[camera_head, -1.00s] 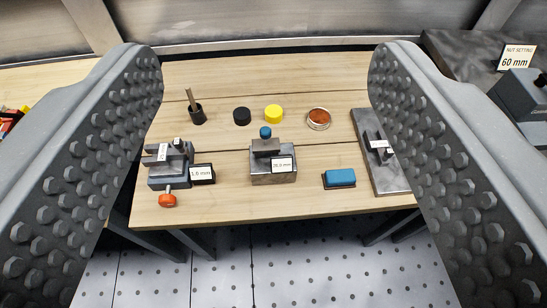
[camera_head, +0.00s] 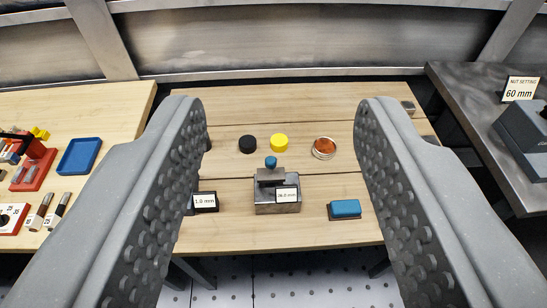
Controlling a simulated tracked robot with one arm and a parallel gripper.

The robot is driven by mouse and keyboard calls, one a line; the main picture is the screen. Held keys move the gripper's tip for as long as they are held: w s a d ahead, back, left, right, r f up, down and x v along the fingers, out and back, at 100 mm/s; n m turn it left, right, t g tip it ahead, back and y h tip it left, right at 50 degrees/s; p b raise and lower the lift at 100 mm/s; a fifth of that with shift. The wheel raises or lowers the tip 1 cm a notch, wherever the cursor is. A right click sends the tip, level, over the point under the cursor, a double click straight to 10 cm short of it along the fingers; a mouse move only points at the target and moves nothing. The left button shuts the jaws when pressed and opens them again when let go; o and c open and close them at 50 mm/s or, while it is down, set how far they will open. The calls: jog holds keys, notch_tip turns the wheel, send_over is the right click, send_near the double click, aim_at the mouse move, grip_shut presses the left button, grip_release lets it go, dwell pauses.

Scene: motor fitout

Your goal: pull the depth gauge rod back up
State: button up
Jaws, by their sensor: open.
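The depth gauge appears to be the grey metal block (camera_head: 278,208) near the front middle of the wooden bench, with a small readout (camera_head: 287,195) on its face that seems to read 26.0 mm. A blue knob (camera_head: 271,162) stands on top of it, which looks like the top of the rod. The lower part of the rod is hidden in the block. My gripper (camera_head: 284,115) is open and empty. Its two fingers stand wide apart to the left and right of the gauge in the picture, nearer the camera and not touching it.
Around the gauge are a 1.0 mm readout (camera_head: 205,201), a blue-topped pad (camera_head: 345,209), a black cap (camera_head: 248,144), a yellow cap (camera_head: 280,142) and a round dish (camera_head: 324,148). A blue tray (camera_head: 79,156) lies on the left bench. A 60 mm sign (camera_head: 519,88) stands at right.

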jog(key=w+d+f+h, duration=0.1)
jog(key=w+d+f, duration=0.2)
jog(key=w+f, duration=0.3)
jog(key=w+d+f, duration=0.3)
jog(key=w+f, duration=0.3)
jog(key=n+t+y, duration=0.1)
jog(key=n+y, duration=0.1)
jog(key=n, duration=0.1)
send_near(272, 167)
jog(key=d+r, duration=0.7)
jog(key=r, duration=0.3)
jog(key=s+a+f+t+y, duration=0.15)
jog(key=a+f+y, duration=0.25)
jog(key=f, duration=0.7)
jog(key=shift+g, duration=0.25)
jog(key=b+x, duration=0.1)
jog(key=x, duration=0.5)
jog(key=b+x, duration=0.1)
jog(key=x, duration=0.6)
jog(key=shift+a+f, duration=0.1)
jog(key=shift+f, duration=0.15)
jog(key=shift+w, duration=0.15)
